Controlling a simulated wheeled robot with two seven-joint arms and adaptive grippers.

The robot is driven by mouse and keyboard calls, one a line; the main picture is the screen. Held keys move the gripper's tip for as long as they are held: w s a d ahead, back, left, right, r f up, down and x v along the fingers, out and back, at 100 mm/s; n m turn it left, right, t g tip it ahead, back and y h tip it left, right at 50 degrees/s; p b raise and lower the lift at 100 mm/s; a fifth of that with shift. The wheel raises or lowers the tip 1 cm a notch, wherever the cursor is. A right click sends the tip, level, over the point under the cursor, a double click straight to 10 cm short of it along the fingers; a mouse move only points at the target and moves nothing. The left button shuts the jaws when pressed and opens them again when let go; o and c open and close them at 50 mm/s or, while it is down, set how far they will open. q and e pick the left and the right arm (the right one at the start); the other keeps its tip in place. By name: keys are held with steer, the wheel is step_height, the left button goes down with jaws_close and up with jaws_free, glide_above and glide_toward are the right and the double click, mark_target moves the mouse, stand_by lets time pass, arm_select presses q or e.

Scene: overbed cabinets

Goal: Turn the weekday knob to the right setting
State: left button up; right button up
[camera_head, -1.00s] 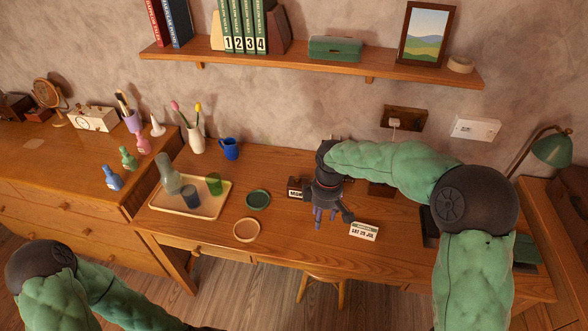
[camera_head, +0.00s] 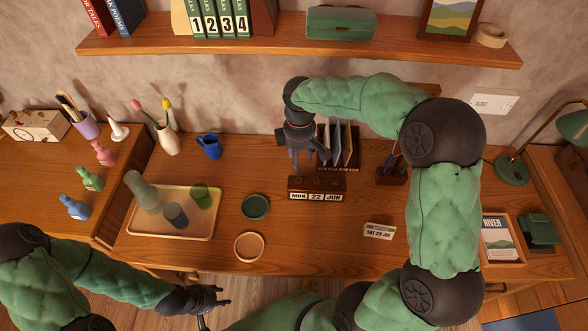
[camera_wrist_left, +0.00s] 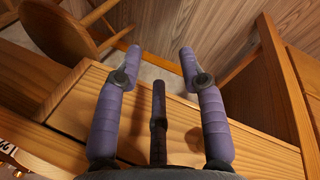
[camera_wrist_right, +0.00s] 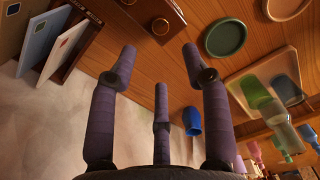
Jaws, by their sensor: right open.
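The wooden calendar block (camera_head: 317,189) stands on the desk and reads MON 22 JUN. Its knobs are small in the head view; the right wrist view shows one round knob (camera_wrist_right: 160,27) on the block's top, but I cannot tell which knob it is. A white card (camera_head: 379,231) to the right of the block seems to read SAT 25 JUL, in small print. My right gripper (camera_head: 306,160) is open and empty, pointing down just behind the block's left part, apart from the knobs. My left gripper (camera_head: 222,298) is open and empty at the desk's front edge.
A file rack (camera_head: 340,150) stands right behind the block. A green dish (camera_head: 256,207), a tan dish (camera_head: 248,246) and a tray (camera_head: 150,225) with cups lie to the left. A pen holder (camera_head: 391,175) is to the right. A shelf (camera_head: 300,47) hangs above.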

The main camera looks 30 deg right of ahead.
mark_target(299, 179)
step_height(299, 179, down, 10)
steer(key=b, duration=0.3)
jaws_close()
